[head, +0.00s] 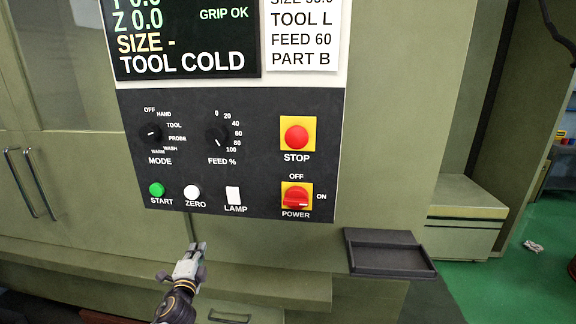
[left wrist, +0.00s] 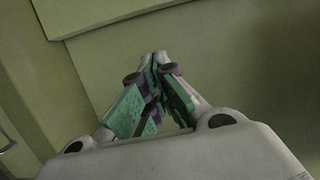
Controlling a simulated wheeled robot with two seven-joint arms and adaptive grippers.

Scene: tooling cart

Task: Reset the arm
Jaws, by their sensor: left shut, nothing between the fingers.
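My left gripper (head: 197,250) is below the control panel (head: 255,180) in the head view, under the green START button (head: 157,189) and the white ZERO button (head: 192,191). Its fingers are closed together with nothing between them. In the left wrist view the closed fingers (left wrist: 153,62) point at the plain green machine front, and no object is near their tips. The gripper appears apart from the panel. My right gripper is not in view.
The panel has a MODE knob (head: 151,134), a FEED knob (head: 217,136), a red STOP button (head: 297,136), a LAMP switch (head: 233,195) and a red POWER switch (head: 296,197). A dark tray (head: 390,270) juts out at lower right. Green floor lies right.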

